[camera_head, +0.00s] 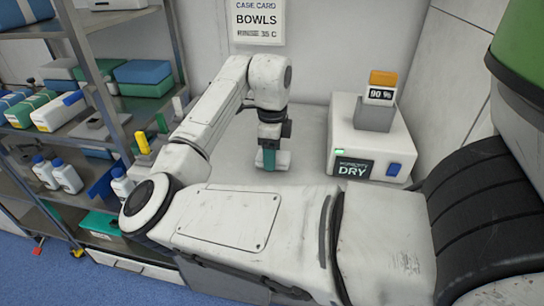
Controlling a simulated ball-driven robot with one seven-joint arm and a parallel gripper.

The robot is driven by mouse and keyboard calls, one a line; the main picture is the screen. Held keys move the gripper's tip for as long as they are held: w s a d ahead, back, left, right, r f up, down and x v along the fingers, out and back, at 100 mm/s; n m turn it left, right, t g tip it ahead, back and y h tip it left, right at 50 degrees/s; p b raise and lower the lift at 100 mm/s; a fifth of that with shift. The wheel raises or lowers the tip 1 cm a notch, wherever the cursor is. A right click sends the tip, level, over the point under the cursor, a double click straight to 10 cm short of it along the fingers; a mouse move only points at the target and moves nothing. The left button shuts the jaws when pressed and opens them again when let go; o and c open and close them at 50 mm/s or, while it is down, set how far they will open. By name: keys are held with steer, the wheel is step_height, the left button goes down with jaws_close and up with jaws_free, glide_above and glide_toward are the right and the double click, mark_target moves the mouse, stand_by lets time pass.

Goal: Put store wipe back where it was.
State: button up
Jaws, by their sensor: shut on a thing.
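My gripper (270,146) points down over the light table top in the middle of the picture. It is shut on a small teal and white item, which looks like the store wipe (269,161). The teal part is upright under the jaws, and white parts show on both sides of it. The item is at or just above the table top; I cannot tell whether it touches. The jaws hide its upper part.
A white box unit (371,140) marked DRY stands to the right, with a grey holder and a "90 %" display on top. A metal shelf rack (112,115) with boxes and bottles stands at the left. A "BOWLS" card (257,21) hangs on the back wall.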

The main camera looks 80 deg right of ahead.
steer(key=shift+f, duration=0.6)
steer(key=o, duration=0.9)
steer(key=shift+o, duration=0.2)
steer(key=shift+r, duration=0.15)
step_height(320, 180, up, 12)
steer(key=shift+p, duration=0.45)
